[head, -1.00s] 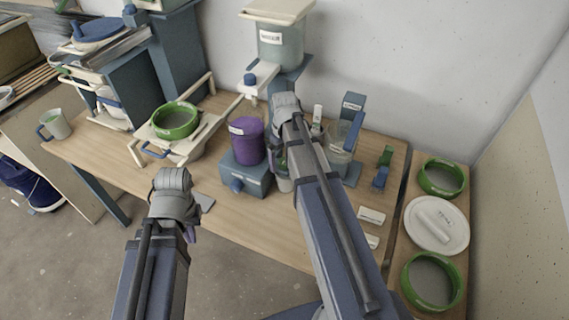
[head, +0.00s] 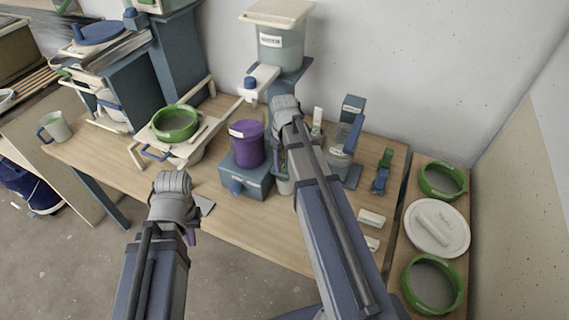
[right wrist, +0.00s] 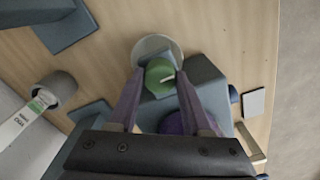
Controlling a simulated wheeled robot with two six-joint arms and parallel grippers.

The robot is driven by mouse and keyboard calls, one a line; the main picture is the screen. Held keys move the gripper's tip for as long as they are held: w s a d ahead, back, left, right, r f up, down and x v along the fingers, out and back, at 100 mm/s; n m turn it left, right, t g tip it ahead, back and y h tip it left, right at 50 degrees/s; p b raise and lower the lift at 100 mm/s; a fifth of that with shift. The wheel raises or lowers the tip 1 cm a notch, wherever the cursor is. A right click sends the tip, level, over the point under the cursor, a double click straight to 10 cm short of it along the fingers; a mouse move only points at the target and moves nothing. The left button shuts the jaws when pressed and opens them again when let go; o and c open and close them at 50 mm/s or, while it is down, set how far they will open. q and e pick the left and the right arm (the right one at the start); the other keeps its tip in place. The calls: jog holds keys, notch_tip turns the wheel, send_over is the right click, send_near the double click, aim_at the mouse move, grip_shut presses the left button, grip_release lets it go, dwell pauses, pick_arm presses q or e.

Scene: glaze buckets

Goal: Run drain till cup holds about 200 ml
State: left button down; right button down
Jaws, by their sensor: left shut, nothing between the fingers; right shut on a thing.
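A purple bucket (head: 248,142) with a pale label stands on a blue stand (head: 247,178) on the bench. A pale cup (head: 284,186) sits beside the stand, mostly hidden by my right arm; its rim (right wrist: 172,44) shows in the right wrist view. My right gripper (right wrist: 160,75) is shut on a green knob (right wrist: 158,71) with a white pointer, beside the stand and over the cup. The cup's level is hidden, and I cannot tell whether liquid runs. My left gripper (head: 174,190) is shut and empty near the bench's front edge; its fingertips are mostly hidden.
A clear lidded container (head: 282,45) stands raised behind the bucket. A green ring (head: 175,122) sits on a pale frame at left, near a mug (head: 56,127). White blocks (head: 371,219) lie at right. A side shelf holds a white plate (head: 437,243).

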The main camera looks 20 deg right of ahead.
dwell(0.3)
jog(key=n, duration=0.3)
jog(key=shift+n, duration=0.3)
dwell(0.4)
jog(key=shift+n, duration=1.2)
jog(key=n, duration=0.4)
jog(key=shift+n, duration=0.4)
dwell(4.7)
